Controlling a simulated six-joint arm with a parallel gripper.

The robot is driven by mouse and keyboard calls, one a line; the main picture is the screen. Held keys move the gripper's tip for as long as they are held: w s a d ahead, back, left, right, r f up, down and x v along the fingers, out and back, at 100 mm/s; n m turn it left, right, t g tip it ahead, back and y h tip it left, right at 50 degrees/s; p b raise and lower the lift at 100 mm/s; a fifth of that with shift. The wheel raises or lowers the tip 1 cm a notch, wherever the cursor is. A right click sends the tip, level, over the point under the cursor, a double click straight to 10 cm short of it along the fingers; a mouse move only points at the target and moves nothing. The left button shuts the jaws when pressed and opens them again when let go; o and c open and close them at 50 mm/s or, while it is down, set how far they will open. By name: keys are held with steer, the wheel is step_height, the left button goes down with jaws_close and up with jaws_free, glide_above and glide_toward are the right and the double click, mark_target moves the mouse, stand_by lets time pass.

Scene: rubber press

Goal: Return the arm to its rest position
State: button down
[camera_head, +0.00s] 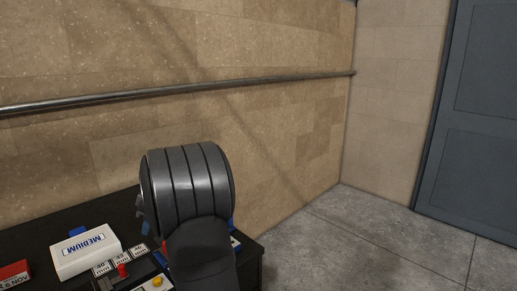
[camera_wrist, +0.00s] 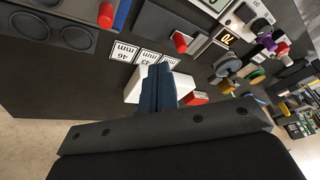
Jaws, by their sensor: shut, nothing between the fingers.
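My gripper (camera_wrist: 157,88) shows in the wrist view with its two blue fingers together and nothing between them. It is in front of a white box (camera_wrist: 134,86), which it partly covers. In the head view my dark, ribbed arm link fills the middle and hides much of the table (camera_head: 125,212) behind it. The fingertips are mostly hidden there; only small blue parts show beside the link. The white box marked MEDIUM (camera_head: 86,251) lies on the dark table at the lower left.
A red box (camera_head: 14,273) lies at the left edge. White number cards (camera_head: 122,256), a red knob (camera_head: 122,270) and a yellow knob (camera_head: 157,281) are near my arm. The wrist view shows black round recesses (camera_wrist: 77,37) and several coloured parts (camera_wrist: 262,45). Open floor (camera_head: 350,240) lies right of the table.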

steer(key=s+a+r+n+t+h, duration=0.1)
steer(key=a+r+n+h, duration=0.3)
steer(key=n, duration=0.5)
steer(key=shift+a+r, duration=0.45)
steer(key=shift+a, duration=0.25)
stand_by(2.2)
